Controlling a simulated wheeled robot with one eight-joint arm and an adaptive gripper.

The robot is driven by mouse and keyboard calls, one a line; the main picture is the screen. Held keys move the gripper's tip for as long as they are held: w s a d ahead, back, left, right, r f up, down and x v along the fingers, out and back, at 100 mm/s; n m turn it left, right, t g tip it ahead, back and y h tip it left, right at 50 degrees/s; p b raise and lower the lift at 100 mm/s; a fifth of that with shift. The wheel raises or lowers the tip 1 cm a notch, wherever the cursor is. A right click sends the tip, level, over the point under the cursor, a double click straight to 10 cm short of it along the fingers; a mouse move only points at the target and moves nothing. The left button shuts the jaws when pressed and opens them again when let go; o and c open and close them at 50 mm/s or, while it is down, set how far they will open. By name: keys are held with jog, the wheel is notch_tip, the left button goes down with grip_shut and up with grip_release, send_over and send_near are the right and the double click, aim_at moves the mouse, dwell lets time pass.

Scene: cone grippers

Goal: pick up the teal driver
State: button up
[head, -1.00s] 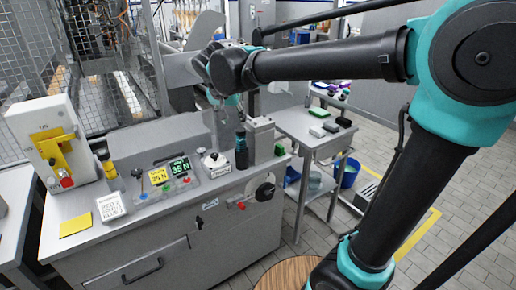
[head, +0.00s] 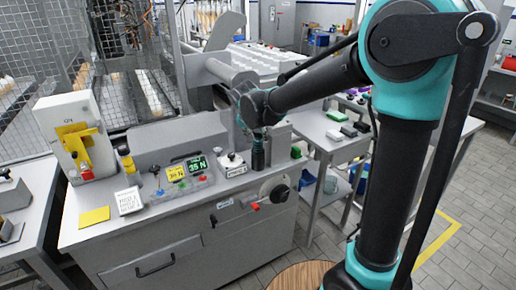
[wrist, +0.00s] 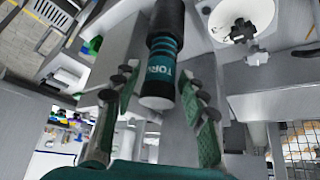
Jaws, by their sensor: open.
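The teal driver (head: 258,157) stands upright on the grey console, a dark cylinder. In the wrist view the driver (wrist: 165,52) is black with teal bands and partly visible white lettering, its near end facing me. My gripper (head: 257,132) is right above the driver in the head view. In the wrist view my open gripper (wrist: 155,86) has one finger on each side of the driver's near end, with visible gaps. The fingertips are hard to make out in the head view.
The grey console (head: 160,235) carries a white round-topped device (head: 232,161), small displays (head: 186,169) and a yellow note (head: 94,216). A grey block (head: 277,140) stands close behind the driver. A side table (head: 330,142) with small boxes is at the right.

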aim_at(258, 150)
jog(key=shift+x, duration=1.95)
jog(key=shift+a, duration=0.1)
jog(key=shift+c, duration=0.5)
grip_shut()
